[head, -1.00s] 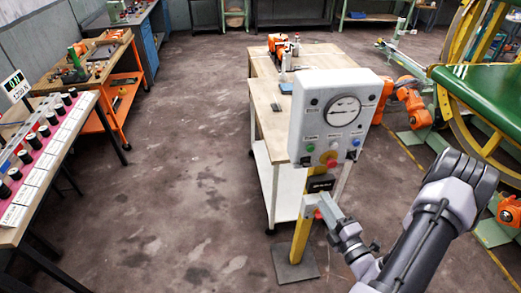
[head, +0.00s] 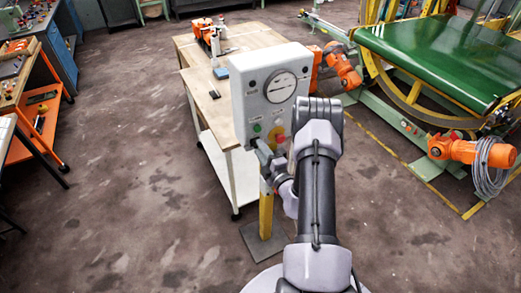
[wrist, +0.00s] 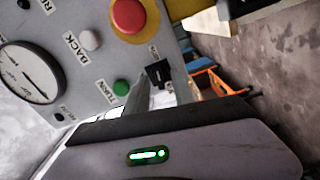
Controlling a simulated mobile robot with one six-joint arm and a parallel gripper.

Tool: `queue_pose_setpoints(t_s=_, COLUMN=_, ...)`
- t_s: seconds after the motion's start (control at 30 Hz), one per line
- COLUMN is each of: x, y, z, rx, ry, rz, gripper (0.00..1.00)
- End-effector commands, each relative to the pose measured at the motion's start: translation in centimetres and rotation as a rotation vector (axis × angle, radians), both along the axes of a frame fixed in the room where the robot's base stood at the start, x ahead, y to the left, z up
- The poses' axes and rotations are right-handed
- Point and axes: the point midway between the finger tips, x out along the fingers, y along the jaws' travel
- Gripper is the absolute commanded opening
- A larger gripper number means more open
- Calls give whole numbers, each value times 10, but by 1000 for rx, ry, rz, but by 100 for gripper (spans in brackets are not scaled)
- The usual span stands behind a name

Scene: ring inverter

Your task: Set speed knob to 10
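The pale grey control box (head: 242,95) stands on a yellow post, with a round dial (head: 280,87) on its face. In the wrist view its face shows tilted, with the dial (wrist: 28,75) at left. A small black part (wrist: 158,72), possibly the speed knob, sits near the panel's edge beside the green button (wrist: 121,88). No speed scale is readable. My gripper (head: 263,150) is at the lower part of the box, close to the black part; contact is unclear. Its grey finger metal (wrist: 148,98) shows just below that part, but the finger gap cannot be made out.
A red emergency stop (wrist: 128,14) on yellow and a white button (wrist: 90,40) are close by on the panel. A wooden-topped bench (head: 195,85) stands behind the box. Orange motors (head: 455,150) and a green platform (head: 440,60) are at right.

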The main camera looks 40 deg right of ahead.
Motion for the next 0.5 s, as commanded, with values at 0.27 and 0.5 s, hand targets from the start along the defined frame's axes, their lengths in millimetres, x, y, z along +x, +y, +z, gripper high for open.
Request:
queue_pose_setpoints(t_s=0.27, x=2, y=0, z=0, rx=0, ry=0, rz=0, gripper=31)
queue_pose_setpoints(t_s=0.5, x=2, y=0, z=0, rx=0, ry=1, rz=0, gripper=0)
